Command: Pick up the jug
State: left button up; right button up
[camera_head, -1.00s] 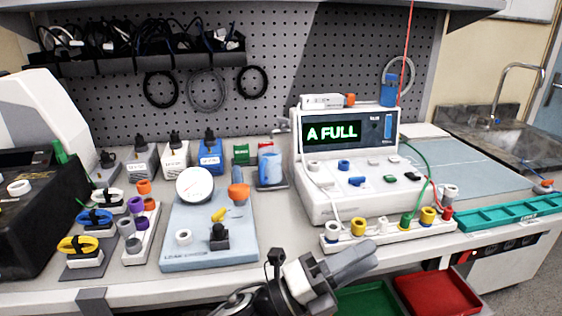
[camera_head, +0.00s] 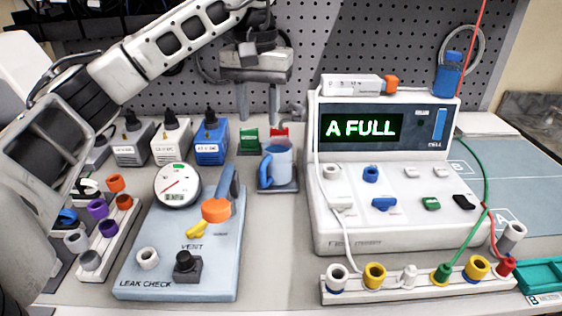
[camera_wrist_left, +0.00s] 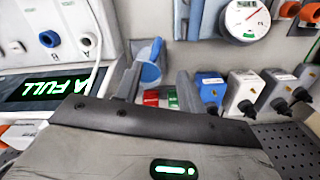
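The jug (camera_head: 280,168) is a small blue, partly clear cup with a blue handle on its left side. It stands upright on a small dark base (camera_head: 286,188) between the leak-check board and the pump. My left gripper (camera_head: 259,118) hangs fingers-down behind and above the jug, apart from it, open and empty. In the left wrist view the jug (camera_wrist_left: 150,68) shows beyond and between the two spread fingers (camera_wrist_left: 158,84). My right gripper is not in view.
The pump with the "A FULL" display (camera_head: 400,150) stands right of the jug. The leak-check board (camera_head: 215,270), with its gauge (camera_head: 177,185) and orange valve (camera_head: 216,210), is left. Green (camera_head: 249,141) and red (camera_head: 279,137) blocks stand behind the jug. Blue-grey adapters (camera_head: 210,140) stand back left.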

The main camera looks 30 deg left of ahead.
aim_at(263, 164)
pick_arm(q)
jog(key=f, duration=0.8)
jog(key=shift+s+f, duration=0.2)
jog(key=shift+f, duration=0.1)
jog(key=shift+w+d+f+p, duration=0.1)
jog(key=shift+w+f+p, duration=0.1)
jog(key=shift+f, duration=1.35)
jog(key=shift+w+f+p, duration=0.1)
jog(key=shift+f+p, duration=0.05)
jog(key=shift+f, duration=1.4)
grip_shut()
